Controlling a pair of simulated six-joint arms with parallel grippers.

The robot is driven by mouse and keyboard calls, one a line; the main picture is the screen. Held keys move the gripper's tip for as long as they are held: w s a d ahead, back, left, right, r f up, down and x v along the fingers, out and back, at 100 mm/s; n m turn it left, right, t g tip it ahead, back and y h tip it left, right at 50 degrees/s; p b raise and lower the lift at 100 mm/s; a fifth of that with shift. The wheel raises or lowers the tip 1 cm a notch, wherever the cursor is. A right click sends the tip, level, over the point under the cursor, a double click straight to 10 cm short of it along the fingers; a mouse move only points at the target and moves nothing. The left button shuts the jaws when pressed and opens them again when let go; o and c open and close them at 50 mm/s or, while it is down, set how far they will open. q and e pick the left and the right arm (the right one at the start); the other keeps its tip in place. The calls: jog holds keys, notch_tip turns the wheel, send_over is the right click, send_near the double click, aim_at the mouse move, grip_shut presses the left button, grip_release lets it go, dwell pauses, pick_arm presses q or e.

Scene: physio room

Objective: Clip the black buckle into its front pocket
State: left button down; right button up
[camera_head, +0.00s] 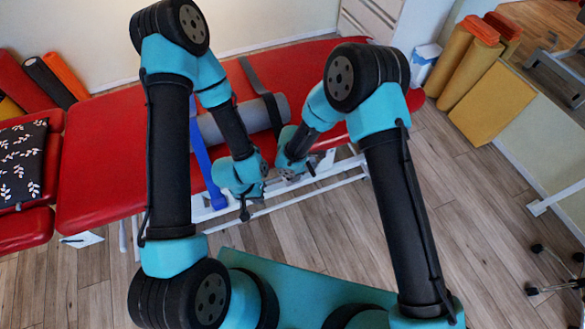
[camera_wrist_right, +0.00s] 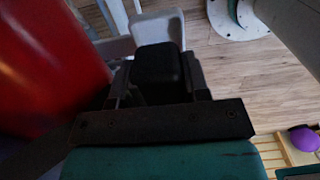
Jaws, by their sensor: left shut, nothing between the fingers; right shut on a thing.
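The black buckle (camera_wrist_right: 158,68) shows as a dark block in the right wrist view. My right gripper (camera_wrist_right: 157,90) is shut on it, with a finger at each side. In the head view, my right gripper is small beside the front edge of the red bench, and the buckle cannot be made out there. My left gripper (camera_head: 244,212) is shut and empty, pointing down in front of the bench, left of the right gripper. A black strap (camera_head: 258,82) crosses the grey roll (camera_head: 230,120) on the bench. I cannot make out the front pocket.
The red bench (camera_head: 110,150) stands on a white frame (camera_head: 275,208). A blue strap (camera_head: 202,160) hangs at its front edge. A patterned cushion (camera_head: 22,160) lies at the left. Yellow rolls (camera_head: 468,65) stand at the back right. The wooden floor at the right is mostly free.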

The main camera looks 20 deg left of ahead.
jog(key=shift+d+f, duration=0.15)
jog(key=shift+f, duration=1.55)
jog(key=o, duration=1)
jog(key=shift+o, duration=0.2)
jog(key=shift+r, duration=0.55)
notch_tip(320, 180, up, 18)
jog(key=shift+s+f, duration=0.15)
